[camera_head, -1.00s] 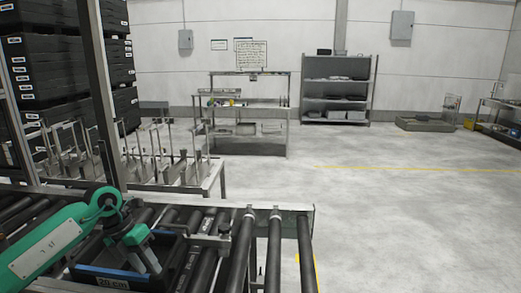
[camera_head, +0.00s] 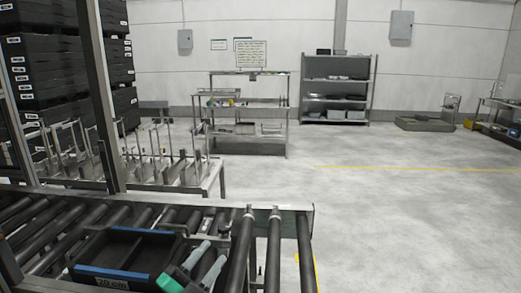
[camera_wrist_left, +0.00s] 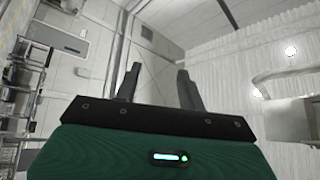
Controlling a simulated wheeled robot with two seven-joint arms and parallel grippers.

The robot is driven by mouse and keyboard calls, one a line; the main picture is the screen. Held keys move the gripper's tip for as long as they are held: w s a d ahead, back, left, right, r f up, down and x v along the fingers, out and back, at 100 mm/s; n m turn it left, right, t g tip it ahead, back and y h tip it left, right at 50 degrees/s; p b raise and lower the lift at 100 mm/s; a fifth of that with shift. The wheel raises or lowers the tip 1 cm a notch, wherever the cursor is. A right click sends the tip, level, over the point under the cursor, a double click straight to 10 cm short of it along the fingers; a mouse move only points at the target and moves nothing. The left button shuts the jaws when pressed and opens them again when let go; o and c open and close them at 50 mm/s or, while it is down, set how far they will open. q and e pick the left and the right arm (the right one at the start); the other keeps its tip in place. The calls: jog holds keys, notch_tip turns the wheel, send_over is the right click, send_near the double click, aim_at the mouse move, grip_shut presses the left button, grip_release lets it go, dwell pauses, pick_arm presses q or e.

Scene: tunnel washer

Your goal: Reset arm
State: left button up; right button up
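My left gripper (camera_head: 207,262) shows at the bottom of the head view, just right of the black bin (camera_head: 115,276). Its two grey fingers point up and to the right, apart from each other, with a bit of green housing below. In the left wrist view the fingers (camera_wrist_left: 159,85) stand apart with nothing between them, with wall and ceiling behind. The rest of the left arm is out of the head view. My right gripper is in neither view.
The bin, with a blue stripe and a size label, sits on a roller conveyor (camera_head: 273,245). A metal post (camera_head: 100,90) rises at the left. Behind are a rack table (camera_head: 205,180), a workbench (camera_head: 248,103) and a shelf (camera_head: 337,83).

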pick_arm(q)
jog(key=s+a+f+n+g+y, duration=0.2)
jog(key=s+a+f+n+y, duration=0.25)
jog(key=f+n+y, duration=0.3)
jog(key=s+a+f+n+g+y, duration=0.2)
jog(key=s+a+f+n+y, duration=0.1)
jog(key=a+f+n+y, duration=0.5)
jog(key=s+f+n+g+h, duration=0.1)
jog(key=s+f+g, duration=0.45)
jog(key=s, duration=0.55)
jog(key=s+f+n+g+h, duration=0.1)
jog(key=s+f+g+h, duration=0.1)
jog(key=s+f+g, duration=0.6)
notch_tip(320, 180, down, 29)
jog(key=s+d+t, duration=0.1)
jog(key=s, duration=0.2)
jog(key=s+a+f+g, duration=0.1)
jog(key=s+a+f, duration=0.2)
jog(key=s+f, duration=1.6)
jog(key=shift+s+a+f, duration=0.2)
jog(key=shift+s+f, duration=0.05)
jog(key=shift+f, duration=0.65)
